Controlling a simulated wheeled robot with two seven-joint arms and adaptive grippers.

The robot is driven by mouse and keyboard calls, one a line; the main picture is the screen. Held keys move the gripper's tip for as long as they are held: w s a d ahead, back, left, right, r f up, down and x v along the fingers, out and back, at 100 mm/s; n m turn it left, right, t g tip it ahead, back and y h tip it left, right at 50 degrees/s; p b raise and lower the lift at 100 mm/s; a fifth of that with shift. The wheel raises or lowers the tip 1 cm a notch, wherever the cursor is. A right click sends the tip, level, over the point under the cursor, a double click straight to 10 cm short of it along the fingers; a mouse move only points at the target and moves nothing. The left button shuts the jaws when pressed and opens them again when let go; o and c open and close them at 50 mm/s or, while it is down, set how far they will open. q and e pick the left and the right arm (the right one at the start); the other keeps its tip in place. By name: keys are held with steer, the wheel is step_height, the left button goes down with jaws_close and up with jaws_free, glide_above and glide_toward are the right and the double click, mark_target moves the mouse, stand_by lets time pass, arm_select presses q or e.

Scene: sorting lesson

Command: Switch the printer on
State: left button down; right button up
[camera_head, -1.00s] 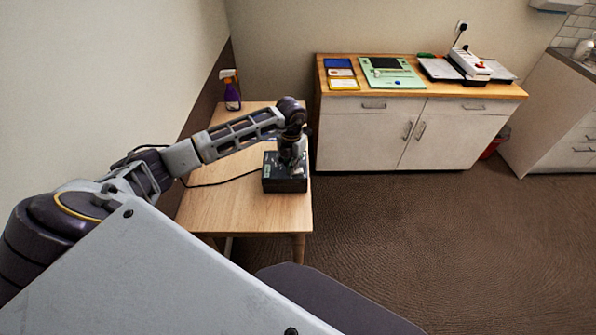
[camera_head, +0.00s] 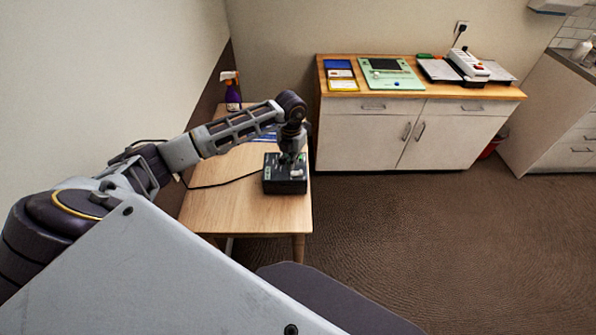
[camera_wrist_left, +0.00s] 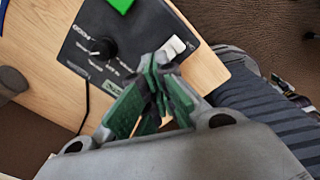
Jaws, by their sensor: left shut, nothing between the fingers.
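A small black box (camera_head: 271,186) sits on the wooden side table near its right edge. I cannot read its label well enough to tell whether it is the printer. In the left wrist view the box (camera_wrist_left: 75,52) shows a black knob (camera_wrist_left: 103,47), a bright green part (camera_wrist_left: 121,4) and a white switch (camera_wrist_left: 174,46). My left gripper (camera_head: 291,154) points down just above the box. Its green-padded fingers (camera_wrist_left: 157,72) are shut and empty, close to the white switch; I cannot tell whether they touch it. My right gripper is not in view.
A dark cable (camera_head: 225,183) runs left from the box across the table (camera_head: 240,212). A purple spray bottle (camera_head: 233,97) stands at the table's back.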

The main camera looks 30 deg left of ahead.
mark_target(293, 173)
arm_select(q)
step_height(293, 173, up, 5)
steer(key=shift+f+p, duration=0.2)
steer(key=shift+p, duration=1)
steer(key=shift+d, duration=0.1)
